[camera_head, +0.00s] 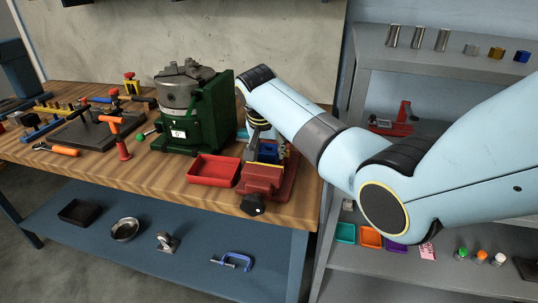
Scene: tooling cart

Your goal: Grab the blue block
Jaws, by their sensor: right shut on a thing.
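A blue block (268,154) is at the red vise (262,180) near the front right of the wooden bench. My right arm comes in from the right and bends down over the vise. My right gripper (265,143) is partly hidden behind my own arm, and its fingers are shut on the blue block. I cannot tell whether the block still touches the vise jaws. My left gripper is not in view.
A green machine with a grey chuck (181,87) stands just left of the vise. A red tray (214,170) lies in front of it. Tools and a dark plate (88,130) fill the left of the bench. The grey rack (450,42) stands to the right.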

